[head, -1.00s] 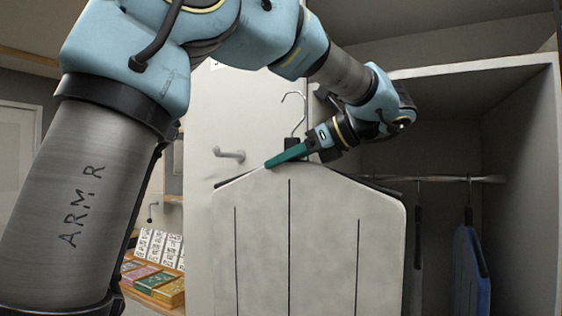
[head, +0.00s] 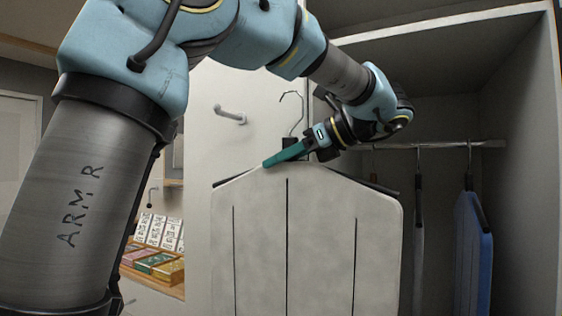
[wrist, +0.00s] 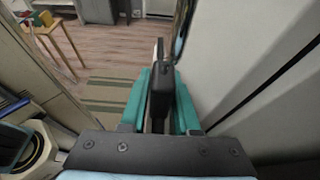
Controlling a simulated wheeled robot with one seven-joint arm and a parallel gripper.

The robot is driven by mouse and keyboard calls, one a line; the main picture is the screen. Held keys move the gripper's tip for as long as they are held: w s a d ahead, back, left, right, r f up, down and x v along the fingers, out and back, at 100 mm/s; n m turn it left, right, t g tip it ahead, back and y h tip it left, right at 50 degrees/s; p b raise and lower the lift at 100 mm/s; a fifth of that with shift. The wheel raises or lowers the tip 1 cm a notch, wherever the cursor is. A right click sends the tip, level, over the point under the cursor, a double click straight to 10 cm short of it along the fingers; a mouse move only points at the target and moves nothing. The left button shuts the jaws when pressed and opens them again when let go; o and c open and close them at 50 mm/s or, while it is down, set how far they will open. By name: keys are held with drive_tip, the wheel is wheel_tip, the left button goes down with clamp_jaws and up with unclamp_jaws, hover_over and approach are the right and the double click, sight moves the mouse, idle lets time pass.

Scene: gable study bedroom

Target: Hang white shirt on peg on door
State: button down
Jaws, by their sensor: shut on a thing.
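The white shirt (head: 320,230) is a flat pale panel with dark vertical lines, hanging from a black hanger with a wire hook (head: 292,112). My gripper (head: 288,153), with teal fingers, is shut on the hanger's black neck, which also shows between the fingers in the wrist view (wrist: 159,92). The hook is free above the gripper, apart from the rail. The white door (head: 225,80) stands behind and left of the shirt. A grey peg or handle (head: 229,115) juts from it, left of the hook and near its height; I cannot tell which it is.
An open wardrobe (head: 520,120) is at right, with a rail (head: 440,145) bearing a blue garment (head: 472,250) and a pale one. A shelf (head: 165,285) with several small boxes is at lower left. The wrist view shows open wood floor (wrist: 110,50).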

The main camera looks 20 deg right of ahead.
drive_tip(key=shift+w+a+b, duration=3.8)
drive_tip(key=shift+w+a, duration=1.6)
drive_tip(key=shift+w, duration=0.25)
drive_tip(key=shift+f, duration=0.8)
drive_tip(key=c, duration=0.6)
unclamp_jaws()
drive_tip(key=shift+f+b, duration=0.1)
drive_tip(key=shift+b, duration=0.2)
drive_tip(key=shift+o, duration=0.2)
drive_tip(key=v, duration=1.1)
drive_tip(key=shift+w, duration=0.1)
